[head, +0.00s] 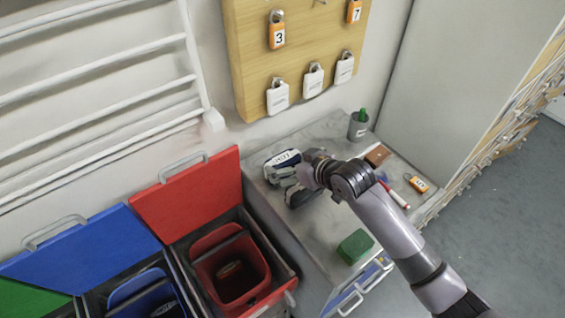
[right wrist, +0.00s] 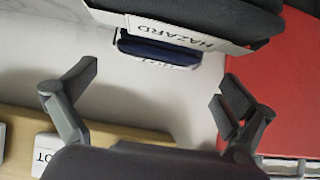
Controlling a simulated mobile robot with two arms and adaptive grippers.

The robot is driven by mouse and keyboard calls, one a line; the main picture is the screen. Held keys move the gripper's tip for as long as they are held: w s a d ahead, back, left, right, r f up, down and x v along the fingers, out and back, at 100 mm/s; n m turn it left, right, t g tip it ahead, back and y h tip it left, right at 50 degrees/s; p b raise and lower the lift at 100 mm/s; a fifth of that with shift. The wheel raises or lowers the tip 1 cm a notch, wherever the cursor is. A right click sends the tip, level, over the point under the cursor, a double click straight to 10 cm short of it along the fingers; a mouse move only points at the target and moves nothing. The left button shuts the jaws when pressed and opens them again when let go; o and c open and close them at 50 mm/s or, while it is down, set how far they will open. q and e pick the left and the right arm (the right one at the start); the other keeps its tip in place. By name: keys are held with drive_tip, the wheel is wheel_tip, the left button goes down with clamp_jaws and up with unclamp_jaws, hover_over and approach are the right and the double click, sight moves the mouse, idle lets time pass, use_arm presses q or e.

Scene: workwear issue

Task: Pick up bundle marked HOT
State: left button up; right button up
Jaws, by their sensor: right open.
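A blue bundle (head: 283,158) with a white label lies at the back left of the grey table; its lettering is too small to be sure of. In the right wrist view the blue bundle (right wrist: 160,50) shows beyond the fingertips, its label mostly cut off. A dark bundle (right wrist: 200,14) with a label reading HAZARD is beside it and partly covers it. My right gripper (right wrist: 156,85) is open, with nothing between its fingers. In the head view the right gripper (head: 292,180) is by these bundles, and partly hides them. My left gripper is not in view.
A red bin (head: 232,268) with its lid (head: 187,194) raised stands left of the table, beside a blue one. A green block (head: 355,246), a grey cup (head: 358,126), a brown block (head: 377,155) and an orange padlock (head: 418,184) are on the table. A board with padlocks (head: 278,97) hangs behind.

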sight(284, 159)
drive_tip(key=shift+w+a+f, duration=0.1)
drive_tip(key=shift+w+a, duration=0.1)
drive_tip(key=shift+w, duration=0.1)
drive_tip(key=p+x, duration=0.1)
drive_tip(key=x, duration=0.3)
drive_tip(key=shift+w+p, duration=0.1)
drive_tip(key=shift+p, duration=0.25)
drive_tip(key=shift+w+f, duration=0.2)
drive_tip(key=shift+f, duration=0.05)
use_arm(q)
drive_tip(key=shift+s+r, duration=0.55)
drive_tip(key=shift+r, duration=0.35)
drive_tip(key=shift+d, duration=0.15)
use_arm(e)
drive_tip(key=shift+c, duration=0.5)
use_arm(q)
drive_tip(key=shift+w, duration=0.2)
use_arm(e)
drive_tip(key=c, duration=1)
